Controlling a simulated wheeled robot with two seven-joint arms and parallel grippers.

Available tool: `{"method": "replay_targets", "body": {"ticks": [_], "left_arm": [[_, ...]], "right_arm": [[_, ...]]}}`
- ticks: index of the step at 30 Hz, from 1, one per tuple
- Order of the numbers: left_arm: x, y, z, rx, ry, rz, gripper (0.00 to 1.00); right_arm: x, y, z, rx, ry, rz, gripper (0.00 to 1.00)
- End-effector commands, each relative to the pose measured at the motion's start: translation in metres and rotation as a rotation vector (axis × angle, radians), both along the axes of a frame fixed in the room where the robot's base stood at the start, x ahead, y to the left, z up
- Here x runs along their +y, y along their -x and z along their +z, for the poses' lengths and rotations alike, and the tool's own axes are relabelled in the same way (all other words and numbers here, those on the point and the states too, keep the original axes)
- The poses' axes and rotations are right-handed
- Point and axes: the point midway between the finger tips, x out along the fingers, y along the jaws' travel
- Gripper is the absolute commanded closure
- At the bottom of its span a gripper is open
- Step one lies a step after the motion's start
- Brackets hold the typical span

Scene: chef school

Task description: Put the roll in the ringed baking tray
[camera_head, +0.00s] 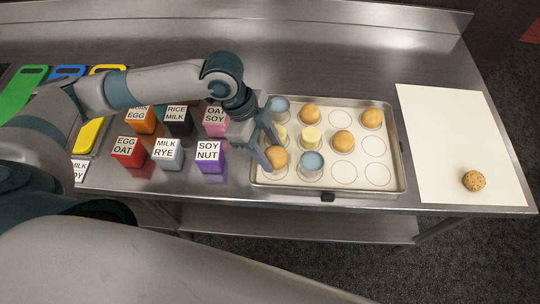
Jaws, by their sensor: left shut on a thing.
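The ringed baking tray (397,165) is a metal tray with a pale, circle-marked base, right of centre on the steel counter. My left gripper (271,156) is over the tray's front left part. It is shut on a tan roll (279,158), partly covered by the fingers. I cannot tell whether this roll touches the tray. Other tan rolls sit in the tray at the back middle (310,116), the back right (372,118) and the centre right (343,141). A speckled roll (474,181) lies on the white board at the right. My right gripper is not in view.
Blue cups (311,166) and a pale yellow piece (311,139) stand in the tray; several rings at its right are empty. Labelled cubes (210,157) stand left of the tray. The white board (445,130) is mostly bare. The counter's front edge runs close below the tray.

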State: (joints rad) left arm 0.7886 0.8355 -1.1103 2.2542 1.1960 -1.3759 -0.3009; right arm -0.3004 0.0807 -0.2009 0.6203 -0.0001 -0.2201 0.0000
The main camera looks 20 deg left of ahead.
Motion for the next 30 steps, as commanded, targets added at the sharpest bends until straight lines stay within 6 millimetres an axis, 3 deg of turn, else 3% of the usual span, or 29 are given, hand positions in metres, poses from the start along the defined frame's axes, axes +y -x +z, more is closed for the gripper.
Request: {"method": "replay_targets", "body": {"ticks": [8,18,30], "left_arm": [[0.000,0.000,-0.004,0.004,0.000,0.001,0.76],[0.000,0.000,-0.038,0.003,-0.001,0.002,0.76],[0.000,0.000,-0.043,0.000,0.000,0.001,0.76]], "right_arm": [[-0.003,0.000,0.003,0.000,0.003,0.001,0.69],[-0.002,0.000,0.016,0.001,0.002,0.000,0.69],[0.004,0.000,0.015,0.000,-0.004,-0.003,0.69]]}}
